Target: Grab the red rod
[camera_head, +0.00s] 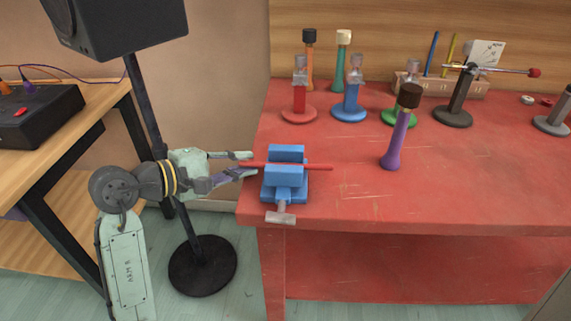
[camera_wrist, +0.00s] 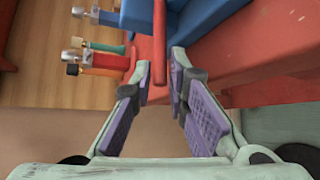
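The red rod (camera_head: 318,168) lies level across the blue vise (camera_head: 284,187) near the table's left front corner, with an end sticking out of each side. My gripper (camera_head: 251,164) reaches in from the left at the rod's left end. Its fingers are open, one on each side of that end. In the wrist view the rod (camera_wrist: 159,40) runs down from the blue vise (camera_wrist: 205,14) and ends between the open fingers (camera_wrist: 158,65). Gaps show between the rod and both fingers. The middle of the rod is hidden by the vise jaws.
A purple mallet (camera_head: 396,145) stands right of the vise on the red table (camera_head: 345,203). Red (camera_head: 299,95), blue (camera_head: 350,98) and green (camera_head: 390,117) stands are behind. A speaker pole (camera_head: 150,115) rises behind my arm. The front right of the table is clear.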

